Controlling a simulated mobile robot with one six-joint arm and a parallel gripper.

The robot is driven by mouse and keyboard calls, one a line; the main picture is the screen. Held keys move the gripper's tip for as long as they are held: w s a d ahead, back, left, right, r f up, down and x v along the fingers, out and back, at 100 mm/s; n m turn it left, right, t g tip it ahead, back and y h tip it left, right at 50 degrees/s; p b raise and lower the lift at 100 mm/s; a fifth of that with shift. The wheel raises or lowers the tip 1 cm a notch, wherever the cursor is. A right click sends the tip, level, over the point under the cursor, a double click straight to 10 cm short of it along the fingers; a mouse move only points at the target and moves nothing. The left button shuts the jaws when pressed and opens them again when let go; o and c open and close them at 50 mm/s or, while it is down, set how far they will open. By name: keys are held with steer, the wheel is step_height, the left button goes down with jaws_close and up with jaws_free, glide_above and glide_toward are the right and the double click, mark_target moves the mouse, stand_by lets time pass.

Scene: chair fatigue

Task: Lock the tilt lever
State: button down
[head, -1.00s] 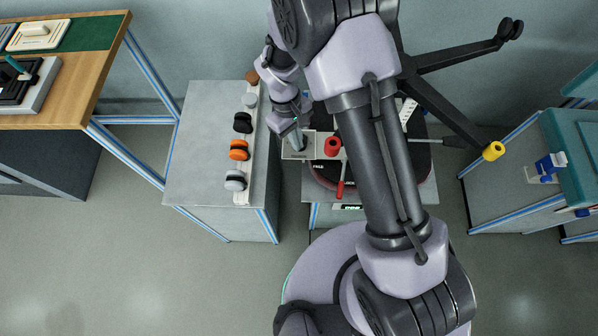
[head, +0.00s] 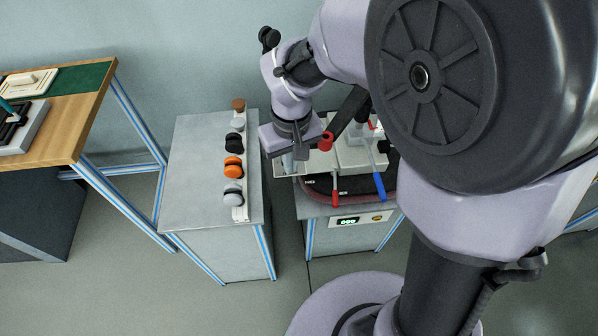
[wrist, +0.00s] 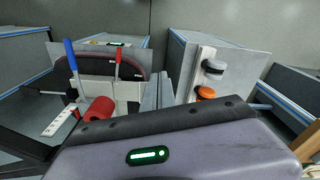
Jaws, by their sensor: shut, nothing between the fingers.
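The chair mechanism sits on the test bench, with a red-handled lever (head: 335,190) and a blue-handled lever (head: 379,186) at its front. Both levers stand up in the wrist view, blue (wrist: 70,55) at the left and red (wrist: 118,66) nearer the middle. Which one is the tilt lever is not marked legibly. A red cylinder (head: 326,141) is on the mechanism behind the red lever. My gripper (head: 289,166) is shut and empty, left of the red lever and apart from it. Its fingers show in the wrist view (wrist: 157,95), right of the mechanism.
A grey cabinet (head: 190,170) to the left carries a row of casters, including an orange one (head: 233,168). A narrow gap separates it from the bench, whose front has a lit display (head: 347,221). A wooden-topped table (head: 80,125) stands far left. My arm covers the right side.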

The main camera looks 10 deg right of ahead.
steer(key=shift+s+d+r+m+t+y+b, duration=0.1)
steer(key=shift+s+d+r+m+t+b, duration=0.1)
steer(key=shift+s+d+r+m, duration=0.25)
steer(key=shift+s+d+r+m+t+y+b, duration=0.15)
steer(key=shift+s+d+r+m+b, duration=0.1)
steer(key=shift+s+r, duration=0.35)
steer(key=shift+s+d+r+m+t+y+b, duration=0.1)
steer(key=shift+s+d+r+m+t+b, duration=0.2)
steer(key=shift+r, duration=0.4)
steer(key=shift+s, duration=0.1)
steer(key=s+d+r+m+t+y, duration=0.1)
steer(key=s+d+r+m+t, duration=0.2)
steer(key=s+r+m, duration=0.2)
steer(key=s+r, duration=0.3)
steer(key=s, duration=0.3)
steer(key=shift+s+d+m+t, duration=0.3)
steer(key=shift+m+t, duration=0.05)
steer(key=shift+m, duration=0.05)
